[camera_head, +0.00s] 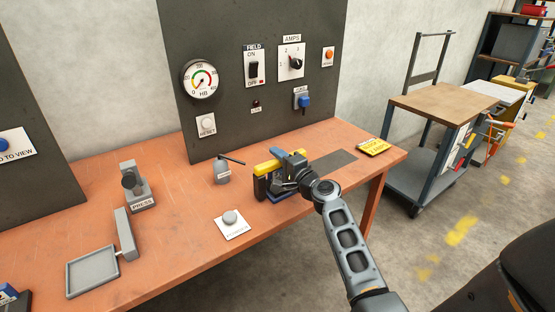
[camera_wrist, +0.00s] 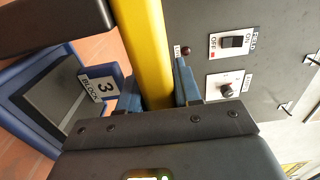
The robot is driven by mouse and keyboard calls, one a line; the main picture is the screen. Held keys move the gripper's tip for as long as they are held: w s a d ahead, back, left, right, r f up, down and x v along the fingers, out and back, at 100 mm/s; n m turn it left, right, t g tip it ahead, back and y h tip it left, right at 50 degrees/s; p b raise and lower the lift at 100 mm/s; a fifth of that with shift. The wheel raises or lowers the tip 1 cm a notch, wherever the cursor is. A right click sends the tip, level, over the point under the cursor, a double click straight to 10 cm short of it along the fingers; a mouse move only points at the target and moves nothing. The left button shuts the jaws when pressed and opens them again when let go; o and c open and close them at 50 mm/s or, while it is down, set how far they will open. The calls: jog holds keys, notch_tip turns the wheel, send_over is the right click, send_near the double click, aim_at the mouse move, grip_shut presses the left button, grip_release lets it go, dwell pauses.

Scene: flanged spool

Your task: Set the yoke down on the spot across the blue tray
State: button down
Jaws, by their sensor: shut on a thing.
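The yoke, a yellow bar (camera_head: 266,168) with a dark leg, is in my gripper (camera_head: 288,162) over the right-middle of the bench. In the wrist view the yellow bar (camera_wrist: 147,45) runs between the two blue fingertips of my gripper (camera_wrist: 157,88), which is shut on it. The yoke's dark leg (camera_wrist: 50,22) shows at the upper left there. The blue tray (camera_wrist: 28,127) holds a dark grey block labelled BLOCK 3 (camera_wrist: 50,100). In the head view the tray (camera_head: 262,189) is mostly hidden under the yoke and my gripper. I cannot tell whether the yoke touches anything below.
A small grey container with a dark rod (camera_head: 222,173) stands left of the yoke. A button on a white plate (camera_head: 230,222) is in front. A dark strip (camera_head: 333,161) and a yellow sign (camera_head: 373,146) lie to the right. The control panel (camera_head: 225,130) rises behind.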

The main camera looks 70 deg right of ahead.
jog(key=shift+f+b, duration=0.3)
jog(key=shift+b, duration=0.2)
dwell(0.3)
jog(key=c, duration=0.8)
grip_release()
jog(key=shift+f, duration=0.1)
jog(key=shift+o, duration=0.5)
jog(key=shift+f, duration=0.1)
jog(key=shift+a+f, duration=0.1)
jog(key=shift+f, duration=0.1)
jog(key=b+v, duration=0.1)
jog(key=v, duration=0.6)
jog(key=shift+r, duration=0.15)
jog(key=shift+s+a+r, duration=0.1)
jog(key=shift+s+r, duration=0.05)
jog(key=shift+s, duration=0.25)
